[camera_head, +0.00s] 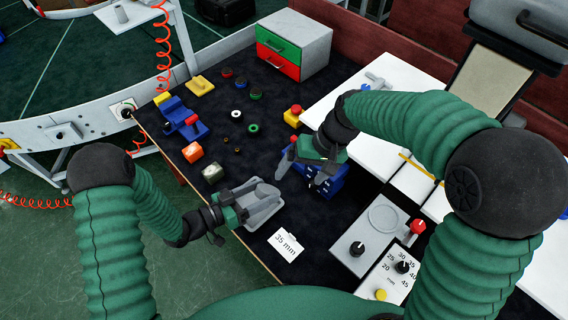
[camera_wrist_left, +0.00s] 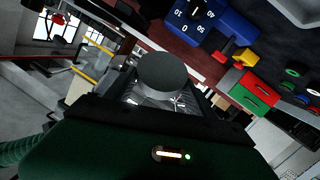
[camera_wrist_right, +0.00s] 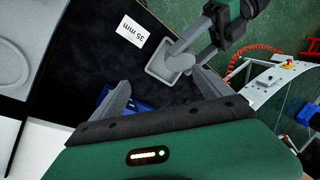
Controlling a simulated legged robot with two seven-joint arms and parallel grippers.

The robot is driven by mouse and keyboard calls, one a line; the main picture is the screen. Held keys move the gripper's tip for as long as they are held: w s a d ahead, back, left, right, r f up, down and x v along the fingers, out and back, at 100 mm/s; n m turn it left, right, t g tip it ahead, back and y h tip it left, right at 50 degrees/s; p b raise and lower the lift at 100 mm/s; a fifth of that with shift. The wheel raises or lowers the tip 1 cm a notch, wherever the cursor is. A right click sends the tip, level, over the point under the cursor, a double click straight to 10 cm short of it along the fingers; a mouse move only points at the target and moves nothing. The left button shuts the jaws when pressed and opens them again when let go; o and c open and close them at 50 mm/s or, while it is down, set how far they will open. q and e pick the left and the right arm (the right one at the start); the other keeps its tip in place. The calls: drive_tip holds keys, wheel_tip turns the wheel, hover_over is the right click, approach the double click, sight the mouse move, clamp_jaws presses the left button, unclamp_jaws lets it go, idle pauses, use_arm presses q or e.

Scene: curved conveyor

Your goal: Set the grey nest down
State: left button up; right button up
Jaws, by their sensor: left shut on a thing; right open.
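The grey nest (camera_head: 263,215) is a shallow light grey tray with rounded corners, near the front left edge of the dark mat. My left gripper (camera_head: 252,194) is shut on it from the left. In the right wrist view the nest (camera_wrist_right: 156,71) lies under the left gripper's fingers; I cannot tell whether it touches the mat. In the left wrist view a dark grey round shape is between the jaws, and the nest is not clear. My right gripper (camera_head: 304,172) is open and empty, above a blue box (camera_head: 328,187) to the right of the nest.
A white "35 mm" card (camera_head: 285,244) lies just in front of the nest. A grey panel with a knob (camera_head: 357,248) is at right. Bare mat lies between the nest and several small rings.

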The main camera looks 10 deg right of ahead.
sight(266, 189)
drive_tip(key=shift+y, duration=0.7)
drive_tip(key=a+f, duration=0.2)
drive_tip(key=w+a+f, duration=0.1)
drive_tip(key=a+f, duration=0.2)
drive_tip(key=w+a+f, duration=0.1)
drive_tip(key=a+f, duration=0.1)
drive_tip(key=a, duration=0.1)
drive_tip(key=shift+a+f, duration=0.1)
drive_tip(key=shift+f, duration=0.2)
use_arm(q)
drive_tip(key=shift+s+r, duration=0.1)
use_arm(e)
drive_tip(key=shift+s+a+f, duration=0.1)
drive_tip(key=shift+a+f, duration=0.2)
drive_tip(key=shift+f, duration=0.15)
drive_tip(key=shift+c, duration=0.3)
